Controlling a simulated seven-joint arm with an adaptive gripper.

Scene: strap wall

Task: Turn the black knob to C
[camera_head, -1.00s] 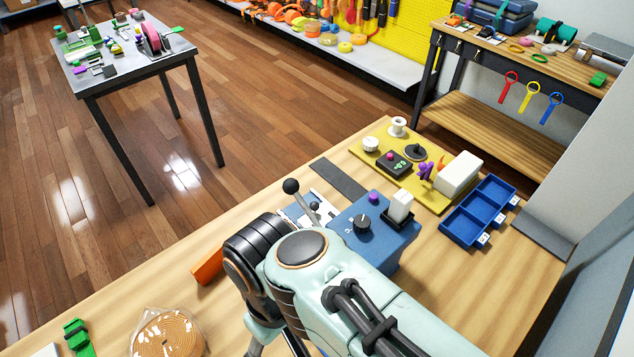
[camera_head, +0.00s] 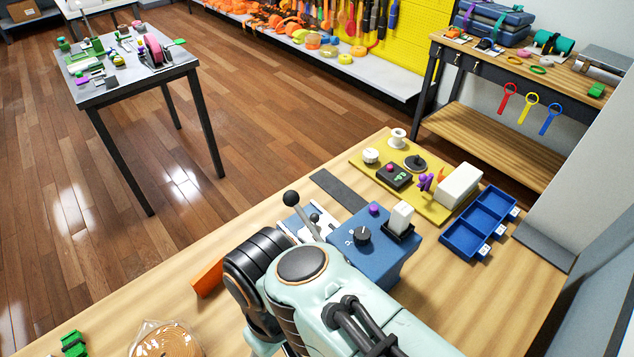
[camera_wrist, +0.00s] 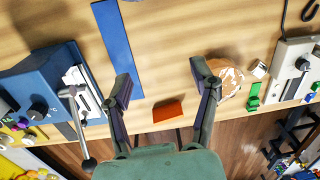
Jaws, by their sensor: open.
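A black knob (camera_head: 362,236) sits on top of a blue box (camera_head: 385,272). White marks show beside the knob, too small to read surely, and its pointer direction is unclear. In the wrist view the knob (camera_wrist: 38,112) and the blue box (camera_wrist: 35,80) are at the left. My gripper (camera_wrist: 160,78) is open and empty in the wrist view, over bare table, with the knob well to its left. In the head view my arm hides the gripper.
A lever with a black ball (camera_head: 291,198) stands beside the blue box. A white rocker (camera_head: 401,216) and purple button (camera_head: 374,209) share its top. A yellow board (camera_head: 437,208) and blue tray (camera_head: 468,242) lie behind. An orange block (camera_wrist: 168,111) and grey device (camera_wrist: 291,65) show in the wrist view.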

